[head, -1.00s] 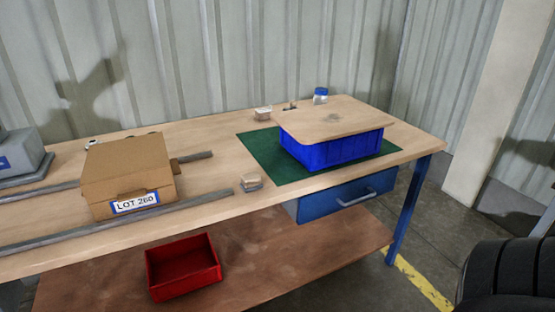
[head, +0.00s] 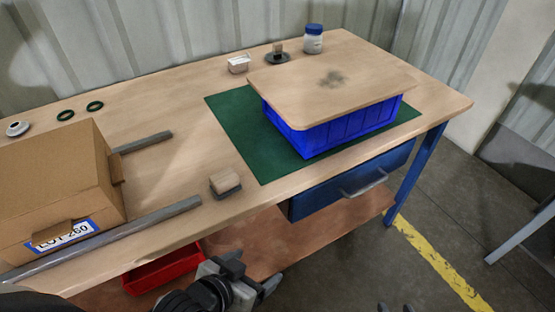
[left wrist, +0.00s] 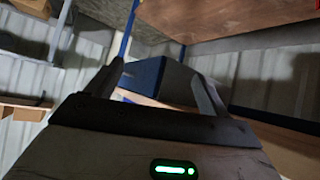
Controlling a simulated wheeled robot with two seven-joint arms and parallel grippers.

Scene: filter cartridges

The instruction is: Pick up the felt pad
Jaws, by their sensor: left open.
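I cannot single out a felt pad for certain. A small block (head: 225,182) with a tan top and a dark grey underside lies near the table's front edge. A dark round piece with a tan knob (head: 278,56) stands at the back. My left gripper (head: 254,275) is open and empty, low in front of the table edge, below and right of the small block. In the left wrist view its two fingers (left wrist: 155,82) are apart, with the blue drawer (left wrist: 160,78) beyond them. Dark tips of my right gripper (head: 395,307) show at the bottom edge; its state is unclear.
A tan board (head: 370,95) covers the blue bin (head: 335,130) on a green mat (head: 232,110); the bin's inside is hidden. A LOT 260 carton (head: 50,175) stands between metal rails (head: 150,222). A white dish (head: 238,64) and jar (head: 313,40) are behind. A red bin (head: 160,272) sits below.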

